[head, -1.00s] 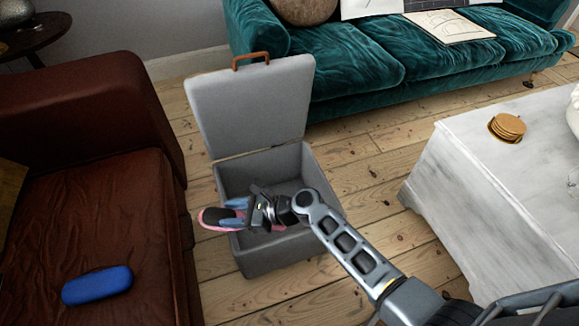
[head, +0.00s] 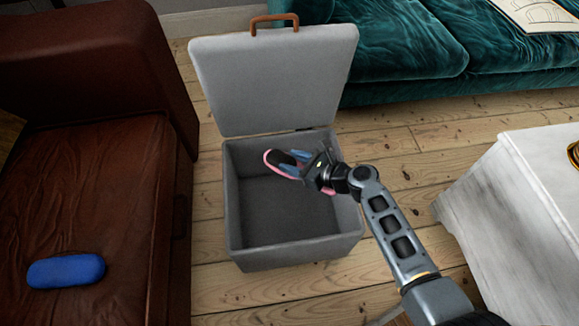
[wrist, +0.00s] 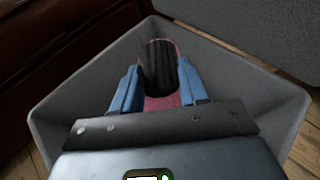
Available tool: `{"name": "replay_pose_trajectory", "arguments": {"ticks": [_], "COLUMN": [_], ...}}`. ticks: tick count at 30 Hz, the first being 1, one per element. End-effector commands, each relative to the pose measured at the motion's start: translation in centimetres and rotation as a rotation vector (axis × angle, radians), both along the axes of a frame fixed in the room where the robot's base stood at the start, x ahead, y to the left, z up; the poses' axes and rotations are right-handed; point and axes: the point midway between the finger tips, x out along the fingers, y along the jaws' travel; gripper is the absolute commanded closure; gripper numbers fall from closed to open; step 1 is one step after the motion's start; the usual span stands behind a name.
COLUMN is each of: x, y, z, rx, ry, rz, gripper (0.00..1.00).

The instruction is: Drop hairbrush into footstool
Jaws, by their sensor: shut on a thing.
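The footstool (head: 294,252) is a grey box standing open on the floor, with its lid (head: 275,80) raised at the back and a brown handle on the lid's top edge. My gripper (head: 294,163) is over the upper right part of the box opening, shut on the hairbrush (head: 271,157). The hairbrush is pink with a dark bristle head that points left in the head view. In the wrist view the hairbrush (wrist: 159,65) sits between the blue fingertips (wrist: 158,88), with the footstool's walls (wrist: 75,95) around it. The gripper hides part of the brush's handle.
A brown leather sofa (head: 95,185) with a blue case (head: 66,271) on it stands at the left. A teal sofa (head: 395,50) is behind the footstool. A whitish table (head: 520,200) stands at the right. Bare floorboards (head: 400,150) lie between.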

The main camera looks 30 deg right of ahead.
Motion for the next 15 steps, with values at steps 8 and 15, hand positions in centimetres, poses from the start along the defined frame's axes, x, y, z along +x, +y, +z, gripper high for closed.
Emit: {"name": "replay_pose_trajectory", "arguments": {"ticks": [8, 15], "x": [0.0, 0.0], "y": [0.0, 0.0], "z": [-3.6, -4.9], "rx": [0.000, 0.000], "ry": [0.000, -0.001], "rz": [0.001, 0.001], "gripper": [0.88, 0.88]}}
